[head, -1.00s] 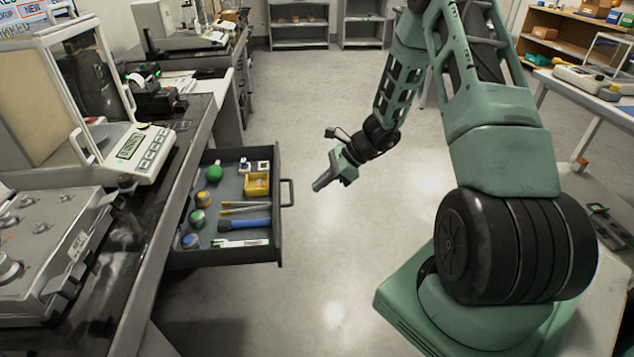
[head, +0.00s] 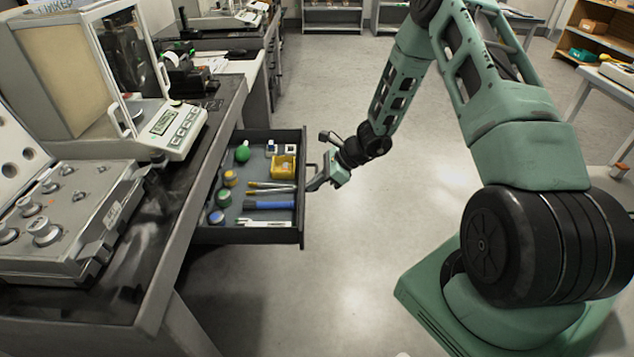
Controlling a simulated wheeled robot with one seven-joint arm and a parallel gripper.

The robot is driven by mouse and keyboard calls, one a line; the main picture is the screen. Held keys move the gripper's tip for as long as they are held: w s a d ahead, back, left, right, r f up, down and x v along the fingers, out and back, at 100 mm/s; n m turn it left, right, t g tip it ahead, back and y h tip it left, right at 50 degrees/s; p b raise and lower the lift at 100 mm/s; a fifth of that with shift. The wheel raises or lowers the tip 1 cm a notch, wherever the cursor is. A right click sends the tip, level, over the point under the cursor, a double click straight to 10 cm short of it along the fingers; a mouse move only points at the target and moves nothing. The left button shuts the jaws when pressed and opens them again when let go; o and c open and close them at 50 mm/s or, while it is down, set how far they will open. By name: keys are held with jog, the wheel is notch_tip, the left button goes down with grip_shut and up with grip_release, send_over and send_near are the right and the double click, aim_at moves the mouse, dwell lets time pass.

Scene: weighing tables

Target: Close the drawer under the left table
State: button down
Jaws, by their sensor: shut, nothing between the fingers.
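The drawer (head: 303,215) under the left table (head: 200,215) stands open, pulled out to the right over the floor. Its dark handle sits on the outer front and is partly covered by my gripper. Inside lie a green bulb, a yellow box, several small round jars, tweezers, a blue-handled tool and a white strip. My gripper (head: 313,184) is shut and empty, at the outer side of the drawer front by the handle. Whether it touches the handle or front, I cannot tell.
On the left table stand a glass-walled balance (head: 170,130) and an open case of weights (head: 60,220). The floor (head: 365,250) right of the drawer is clear. Another table (head: 605,95) is at the right edge.

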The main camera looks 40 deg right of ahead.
jog(key=w+a, duration=0.4)
jog(key=a, duration=0.3)
jog(key=w+a, duration=0.5)
jog(key=a, duration=0.1)
jog(key=w+a+b, duration=0.1)
jog(key=w+a, duration=0.4)
jog(key=a, duration=0.2)
jog(key=shift+a, duration=0.35)
